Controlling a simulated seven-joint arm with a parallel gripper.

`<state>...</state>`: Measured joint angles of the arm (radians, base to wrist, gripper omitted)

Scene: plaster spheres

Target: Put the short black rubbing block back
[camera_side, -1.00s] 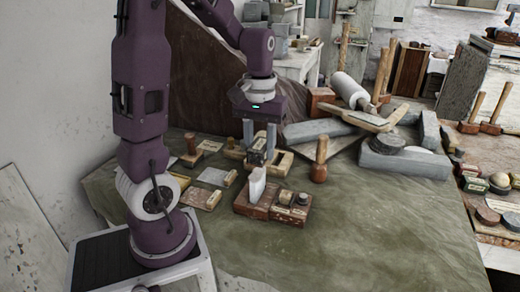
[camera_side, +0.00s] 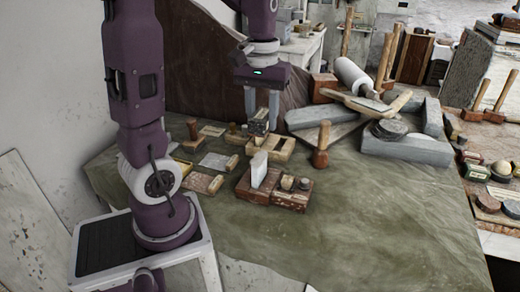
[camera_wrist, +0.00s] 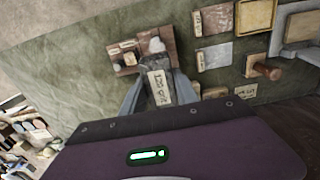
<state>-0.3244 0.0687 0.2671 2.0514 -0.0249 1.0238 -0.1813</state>
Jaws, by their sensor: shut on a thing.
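The rubbing block (camera_side: 259,122) is small and dark, with a pale lettered label that faces the wrist camera (camera_wrist: 160,88). My gripper (camera_side: 262,112) is shut on it, one finger on each side, and points down. In the side view the block hangs above a light wooden tray (camera_side: 287,152) with open compartments, apart from it. In the wrist view my gripper (camera_wrist: 157,90) hides part of what lies under the block.
A reddish-brown stand (camera_side: 252,196) holding a white slab (camera_side: 259,168) and small knobs is in front. Flat sample boards (camera_side: 216,161) lie left. A wooden-handled tool (camera_side: 321,148) stands right, with grey stone slabs (camera_side: 395,146) beyond. The front green cloth (camera_side: 360,220) is clear.

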